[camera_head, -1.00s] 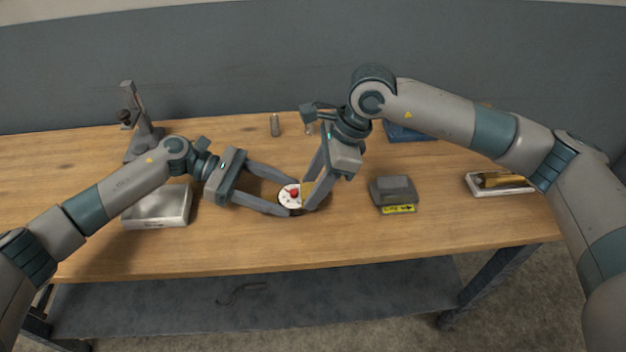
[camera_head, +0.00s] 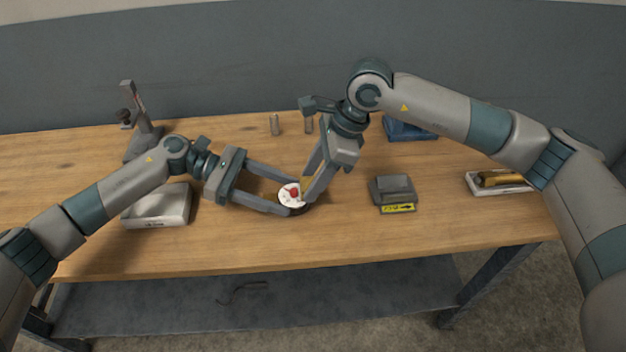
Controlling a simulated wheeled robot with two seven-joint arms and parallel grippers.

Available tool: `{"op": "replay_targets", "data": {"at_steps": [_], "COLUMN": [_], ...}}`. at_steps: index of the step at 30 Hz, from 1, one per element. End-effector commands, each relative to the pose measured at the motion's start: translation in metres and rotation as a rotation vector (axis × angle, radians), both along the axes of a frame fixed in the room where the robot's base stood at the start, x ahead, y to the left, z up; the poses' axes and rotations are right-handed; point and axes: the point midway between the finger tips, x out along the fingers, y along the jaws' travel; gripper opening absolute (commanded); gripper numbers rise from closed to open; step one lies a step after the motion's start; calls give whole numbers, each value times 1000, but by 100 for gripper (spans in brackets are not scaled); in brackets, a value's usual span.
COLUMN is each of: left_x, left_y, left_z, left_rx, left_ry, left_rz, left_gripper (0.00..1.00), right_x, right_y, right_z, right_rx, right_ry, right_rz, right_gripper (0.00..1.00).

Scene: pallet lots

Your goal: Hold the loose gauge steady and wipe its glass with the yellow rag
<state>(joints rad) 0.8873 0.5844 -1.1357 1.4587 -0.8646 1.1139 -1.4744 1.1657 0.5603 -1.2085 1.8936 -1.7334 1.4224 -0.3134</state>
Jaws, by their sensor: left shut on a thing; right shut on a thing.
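The gauge (camera_head: 287,198) lies on the bench with its round white face up; a red spot shows on the face. My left gripper (camera_head: 296,197) is shut on the gauge, one finger on its far side and one on its near side. My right gripper (camera_head: 307,193) comes down from above, shut on the yellow rag (camera_head: 305,184), at the right part of the gauge face. Only a small piece of the rag shows between the fingers. I cannot tell whether the rag touches the glass.
A silver box (camera_head: 157,208) and a stand (camera_head: 140,125) are at the left. A grey device with a yellow label (camera_head: 393,189) sits right of the gauge. A white tray (camera_head: 484,191), blue object (camera_head: 405,131) and two small cylinders (camera_head: 275,125) stand farther off. The front bench strip is clear.

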Motion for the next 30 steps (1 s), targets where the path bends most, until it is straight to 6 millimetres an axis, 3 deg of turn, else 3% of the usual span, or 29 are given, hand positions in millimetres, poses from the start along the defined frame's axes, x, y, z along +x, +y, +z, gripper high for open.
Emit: {"op": "replay_targets", "data": {"at_steps": [14, 30], "left_x": [-1, 0], "left_y": [0, 0], "left_z": [0, 0], "left_rx": [-1, -1], "left_ry": [1, 1], "left_rz": [-4, -1], "left_gripper": [25, 25], "right_x": [0, -18], "right_y": [-1, 0], "right_z": [-2, -1], "right_rx": [-3, -3], "right_ry": [-1, 3], "right_rz": [-3, 0], "right_gripper": [24, 24]}}
